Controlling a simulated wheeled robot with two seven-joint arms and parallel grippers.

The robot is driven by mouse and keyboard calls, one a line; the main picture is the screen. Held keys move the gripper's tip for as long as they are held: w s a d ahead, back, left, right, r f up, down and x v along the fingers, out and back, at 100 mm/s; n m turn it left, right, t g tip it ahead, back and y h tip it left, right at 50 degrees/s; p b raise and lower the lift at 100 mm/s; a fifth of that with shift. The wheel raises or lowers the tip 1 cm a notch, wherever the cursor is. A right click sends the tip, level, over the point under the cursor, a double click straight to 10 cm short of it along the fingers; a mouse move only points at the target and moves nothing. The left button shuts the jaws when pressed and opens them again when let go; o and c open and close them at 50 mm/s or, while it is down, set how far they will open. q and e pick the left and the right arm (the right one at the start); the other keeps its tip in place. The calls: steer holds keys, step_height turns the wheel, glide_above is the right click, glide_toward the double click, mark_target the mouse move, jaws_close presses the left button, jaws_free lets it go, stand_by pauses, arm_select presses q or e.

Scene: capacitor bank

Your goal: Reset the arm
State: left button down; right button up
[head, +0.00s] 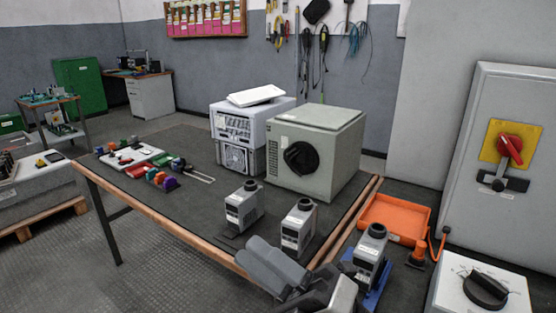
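My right gripper (262,260) reaches in from the bottom, over the near edge of the workbench (190,205). Its grey fingers lie close side by side, pointing up and left. I see nothing between them, but the angle does not show whether they are parted. It is just in front of two grey capacitor-like units, one at the left (243,205) and one at the right (298,228). My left gripper is not in view.
A grey-green box with a black knob (320,150) and a white-grey case (238,135) stand on the bench. A third grey unit (370,255) sits on a blue base. An orange tray (393,218) and a cabinet with a red switch (510,150) are at the right.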

steer(key=w+d+f+m+t+h, duration=0.1)
steer(key=d+f+m+t+h, duration=0.35)
steer(key=f+m+h, duration=0.55)
steer(key=w+d+f+m+t+h, duration=0.1)
steer(key=d+f+m+t+h, duration=0.35)
steer(key=m, duration=0.95)
steer(key=s+d+f+m+g+h, duration=0.2)
steer(key=s+d+f+m+g, duration=0.1)
steer(key=f, duration=0.4)
steer(key=s+d+f+m+g+h, duration=0.2)
steer(key=s+d+f+m+g, duration=0.1)
steer(key=f, duration=0.5)
steer(key=s+m+g, duration=0.1)
steer(key=s+m, duration=0.1)
steer(key=s, duration=0.1)
steer(key=shift+s+d+g+h+p, duration=0.25)
steer(key=shift+d+g+h+p, duration=0.05)
steer(key=shift+d+h+p, duration=0.1)
